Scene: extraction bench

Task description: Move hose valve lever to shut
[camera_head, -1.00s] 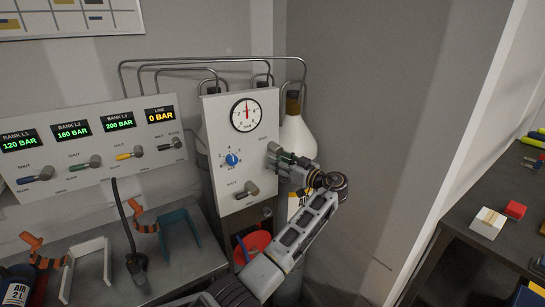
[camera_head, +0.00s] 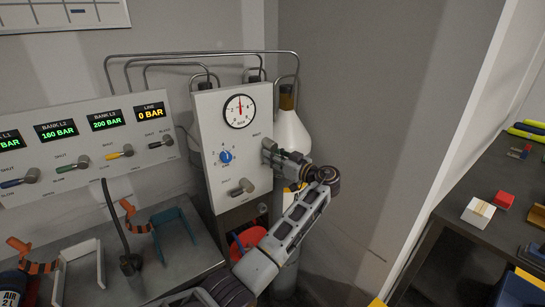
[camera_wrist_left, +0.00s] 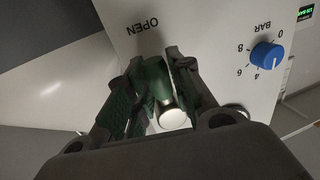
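A white upright panel (camera_head: 210,130) carries a round gauge, a blue knob (camera_head: 226,156) and a grey lever (camera_head: 243,187) low down. My left gripper (camera_head: 268,152) is at the panel's right edge, level with the knob, around another lever. In the left wrist view this lever (camera_wrist_left: 153,82) is dark green with a pale round end, and it lies between the two fingers of the gripper (camera_wrist_left: 160,75). The word OPEN shows upside down beside it. The pads flank it closely; whether both press on it is unclear. My right gripper is not in view.
A panel with several levers and displays (camera_head: 85,180) stands on the left; its LINE display reads 0 BAR. White cylinders (camera_head: 290,135) stand behind my gripper. A red bucket (camera_head: 247,240) is below. A dark shelf (camera_head: 480,235) holds small objects at right.

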